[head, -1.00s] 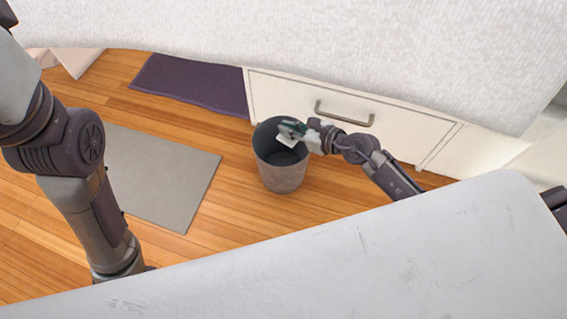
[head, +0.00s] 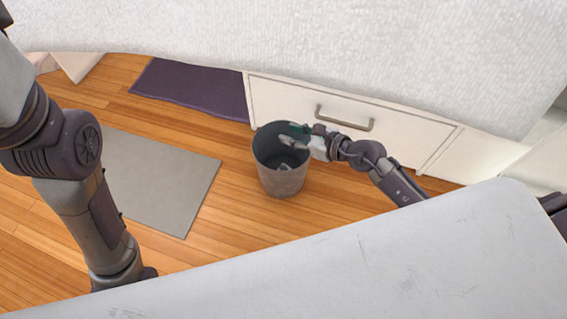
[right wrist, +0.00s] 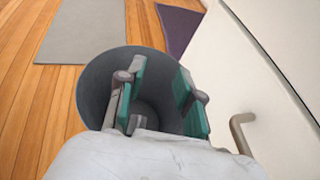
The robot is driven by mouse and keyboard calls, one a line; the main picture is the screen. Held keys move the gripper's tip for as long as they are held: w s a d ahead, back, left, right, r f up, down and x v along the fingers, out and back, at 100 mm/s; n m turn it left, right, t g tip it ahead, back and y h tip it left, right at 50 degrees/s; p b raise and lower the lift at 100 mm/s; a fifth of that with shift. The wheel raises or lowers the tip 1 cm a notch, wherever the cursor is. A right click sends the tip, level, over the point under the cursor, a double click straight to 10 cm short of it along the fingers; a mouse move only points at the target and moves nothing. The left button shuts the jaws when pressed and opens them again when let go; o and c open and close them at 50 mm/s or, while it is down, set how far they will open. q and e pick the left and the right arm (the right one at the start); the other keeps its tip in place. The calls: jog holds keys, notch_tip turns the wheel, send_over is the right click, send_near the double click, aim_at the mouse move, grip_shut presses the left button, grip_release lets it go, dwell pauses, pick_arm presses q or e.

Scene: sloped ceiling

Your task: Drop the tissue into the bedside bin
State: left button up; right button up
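The grey bin (head: 281,184) stands upright on the wooden floor in front of the white drawer unit. A small pale piece, the tissue (head: 284,167), shows low inside the bin in the head view. My right gripper (head: 292,136) is over the bin's mouth, above the tissue and apart from it. In the right wrist view its two green-padded fingers (right wrist: 157,88) are spread, with nothing between them and the bin (right wrist: 95,85) below. The tissue cannot be made out in that view. My left arm shows at the left of the head view, but its gripper does not.
The white drawer unit (head: 280,98) with a metal handle (head: 344,118) is close behind the bin. A grey mat (head: 165,185) and a purple mat (head: 190,88) lie to the left. Clear floor lies between the grey mat and the bin.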

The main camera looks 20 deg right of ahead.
jog(key=v, duration=1)
jog(key=shift+s+d, duration=0.2)
jog(key=shift+r, duration=0.1)
